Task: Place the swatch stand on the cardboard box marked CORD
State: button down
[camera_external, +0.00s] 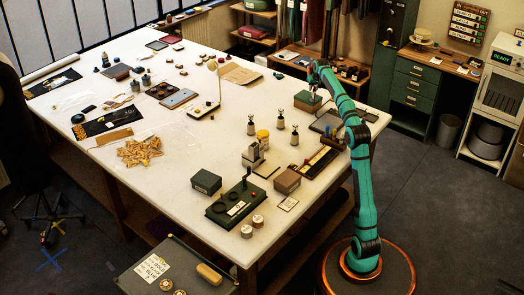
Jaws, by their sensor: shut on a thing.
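My gripper (312,88) is at the far right part of the white table, just above a dark green box (307,102). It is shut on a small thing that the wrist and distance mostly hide. I cannot tell whether this is the swatch stand, or whether it touches the box. Other boxes of this kind are a green one (206,182) at the front and a brown one (286,181) near the right edge. Their labels are too small to read, so I cannot tell which is marked CORD.
Several small dark-topped stands (280,122) are left of my gripper. A long dark tray (318,162) lies along the right edge. A green device (236,203) is at the front. The table's (215,135) middle has free room.

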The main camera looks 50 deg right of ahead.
jog(key=shift+f, duration=0.1)
jog(key=c, duration=1.1)
grip_release()
jog(key=shift+f, duration=0.1)
jog(key=shift+o, duration=0.2)
jog(key=v, duration=1.2)
